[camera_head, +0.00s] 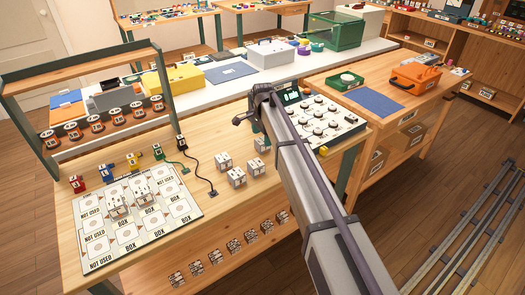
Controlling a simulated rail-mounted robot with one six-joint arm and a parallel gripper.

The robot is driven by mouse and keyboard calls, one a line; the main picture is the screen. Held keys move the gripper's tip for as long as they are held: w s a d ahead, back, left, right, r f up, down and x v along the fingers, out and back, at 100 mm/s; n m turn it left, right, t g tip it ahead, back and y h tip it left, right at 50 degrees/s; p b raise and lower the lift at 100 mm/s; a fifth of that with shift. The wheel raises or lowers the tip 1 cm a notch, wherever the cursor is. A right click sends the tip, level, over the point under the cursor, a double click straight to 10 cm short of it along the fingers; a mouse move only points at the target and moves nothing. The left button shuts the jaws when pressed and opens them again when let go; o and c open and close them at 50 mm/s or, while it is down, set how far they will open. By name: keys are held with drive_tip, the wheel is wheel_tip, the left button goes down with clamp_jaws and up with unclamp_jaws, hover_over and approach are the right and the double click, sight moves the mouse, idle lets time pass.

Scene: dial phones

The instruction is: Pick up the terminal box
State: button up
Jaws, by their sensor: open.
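Several small pale boxes that look like terminal boxes stand on the wooden table in the middle: one at the left (224,162), one in front (237,178), one at the right (257,167) and one behind (262,144), partly hidden by my arm. Two similar boxes stand on the printed board, one nearer (117,207) and one farther (142,189). I cannot tell which one is meant. My gripper (241,119) is open, small in view and above the table behind the loose boxes. It appears apart from them and holds nothing that I can see.
The printed board (97,258) has cells marked BOX and NOT USED. Coloured parts and a black cable (199,170) lie behind it. A rack of orange-and-white reels (97,127) stands at the left. A white panel with round knobs (341,117) is right of my arm. Bare wood lies in front of the boxes.

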sight(262, 140)
wheel_tip(262, 140, down, 5)
drive_tip(key=b, duration=0.5)
drive_tip(key=shift+a+f, duration=0.1)
drive_tip(key=shift+f, duration=0.1)
drive_tip(key=shift+r, duration=0.25)
drive_tip(key=c, duration=1)
